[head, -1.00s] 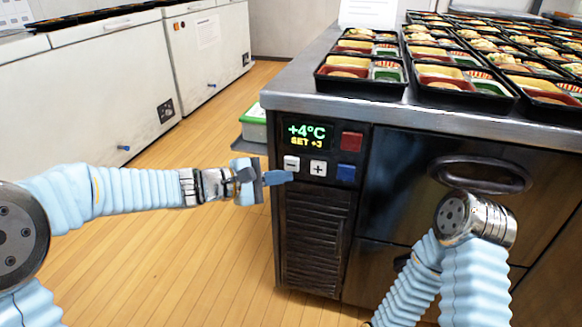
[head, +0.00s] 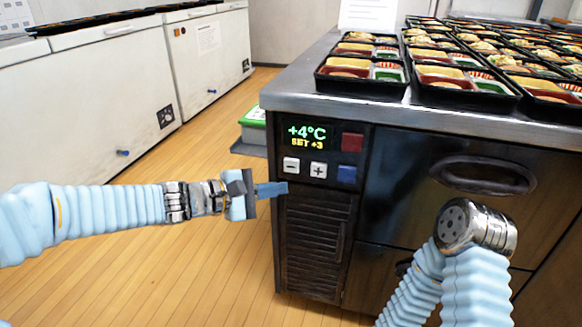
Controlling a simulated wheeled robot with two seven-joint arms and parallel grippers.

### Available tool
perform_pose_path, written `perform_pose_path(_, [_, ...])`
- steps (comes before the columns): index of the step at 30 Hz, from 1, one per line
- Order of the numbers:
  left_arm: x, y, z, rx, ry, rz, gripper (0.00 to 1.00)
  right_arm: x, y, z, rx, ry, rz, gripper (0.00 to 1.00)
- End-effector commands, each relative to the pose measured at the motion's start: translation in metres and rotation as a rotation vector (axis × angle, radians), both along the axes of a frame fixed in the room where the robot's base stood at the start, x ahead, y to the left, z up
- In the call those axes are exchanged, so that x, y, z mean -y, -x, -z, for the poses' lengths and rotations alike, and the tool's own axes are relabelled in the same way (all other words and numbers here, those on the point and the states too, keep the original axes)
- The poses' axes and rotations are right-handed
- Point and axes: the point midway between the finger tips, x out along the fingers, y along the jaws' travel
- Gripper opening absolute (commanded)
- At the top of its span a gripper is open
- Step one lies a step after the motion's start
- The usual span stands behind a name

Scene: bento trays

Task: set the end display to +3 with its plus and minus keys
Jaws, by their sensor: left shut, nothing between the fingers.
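The end display (head: 306,132) on the cabinet's control panel reads +4°C in green, with SET +3 in yellow below it. The white minus key (head: 291,165) and the white plus key (head: 318,170) sit under the display. A red key (head: 352,141) and a blue key (head: 346,174) are to their right. My left gripper (head: 284,188) is shut and empty, its fingertips just below and left of the minus key, seemingly apart from it. My right arm stands in front of the drawers at the right; its gripper fingers are not visible.
Bento trays (head: 362,85) cover the steel counter (head: 285,96) above the panel. A drawer handle (head: 482,175) sticks out at the right. White chest freezers (head: 85,100) stand at the back left, and a green-lidded box (head: 254,117) is beside the cabinet. The wooden floor at left is clear.

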Motion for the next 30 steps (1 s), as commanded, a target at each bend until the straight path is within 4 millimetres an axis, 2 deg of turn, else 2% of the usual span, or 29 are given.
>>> perform_pose_path(28, [0.000,0.000,0.000,0.000,0.000,0.000,0.00,0.003,-0.001,-0.001,0.001,0.002,0.005,0.43])
perform_pose_path(29, [0.000,0.000,0.003,-0.004,-0.008,0.001,0.00,0.006,-0.003,-0.002,0.004,0.005,0.011,0.43])
perform_pose_path(30, [-0.001,0.000,0.014,-0.019,-0.037,0.002,0.00,0.005,-0.002,-0.003,0.002,0.005,0.010,0.43])
